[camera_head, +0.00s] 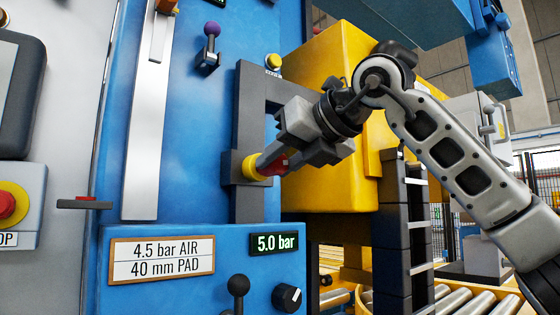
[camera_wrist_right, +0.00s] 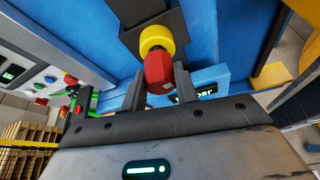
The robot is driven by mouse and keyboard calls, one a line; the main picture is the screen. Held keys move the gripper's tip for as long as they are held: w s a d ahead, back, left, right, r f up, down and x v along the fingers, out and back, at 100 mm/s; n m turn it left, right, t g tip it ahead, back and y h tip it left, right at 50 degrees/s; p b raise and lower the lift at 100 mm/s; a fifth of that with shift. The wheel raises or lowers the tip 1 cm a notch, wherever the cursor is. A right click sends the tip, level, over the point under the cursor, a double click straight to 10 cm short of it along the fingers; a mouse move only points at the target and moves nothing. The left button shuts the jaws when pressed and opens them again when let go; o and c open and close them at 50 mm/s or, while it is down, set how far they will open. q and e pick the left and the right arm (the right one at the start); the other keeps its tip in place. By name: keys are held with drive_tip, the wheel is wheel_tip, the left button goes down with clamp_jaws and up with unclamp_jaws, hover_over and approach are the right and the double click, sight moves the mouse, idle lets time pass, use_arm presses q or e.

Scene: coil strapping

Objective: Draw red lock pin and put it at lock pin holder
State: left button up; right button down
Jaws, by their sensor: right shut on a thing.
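The red lock pin (camera_head: 281,165) shows its red head in front of a yellow collar (camera_head: 250,168) on a dark grey bracket. My right gripper (camera_head: 271,161) is shut on the red head, which is partly hidden by the fingers. In the right wrist view the red head (camera_wrist_right: 158,70) sits between the two fingers, lined up with the yellow collar (camera_wrist_right: 156,39). The pin's shaft is not visible. A small dark ledge (camera_head: 94,205) with a red patch juts out at the left; I cannot tell if it is the lock pin holder. My left gripper is not in view.
A blue machine panel (camera_head: 195,110) lies behind the bracket, with a purple-knobbed lever (camera_head: 212,29). A black-knobbed lever (camera_head: 238,285) and a "5.0 bar" display (camera_head: 278,243) sit below. A yellow housing (camera_head: 335,120) stands close behind my right arm.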

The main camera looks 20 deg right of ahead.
drive_tip(key=shift+s+d+b, duration=0.2)
drive_tip(key=shift+s+b, duration=0.15)
drive_tip(key=shift+s, duration=0.05)
use_arm(q)
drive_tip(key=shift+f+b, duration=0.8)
drive_tip(key=shift+b, duration=0.3)
use_arm(e)
drive_tip(key=s, duration=0.1)
drive_tip(key=s+d, duration=0.1)
drive_tip(key=s, duration=0.1)
drive_tip(key=s+d, duration=0.1)
drive_tip(key=s, duration=0.1)
drive_tip(key=shift+s, duration=0.2)
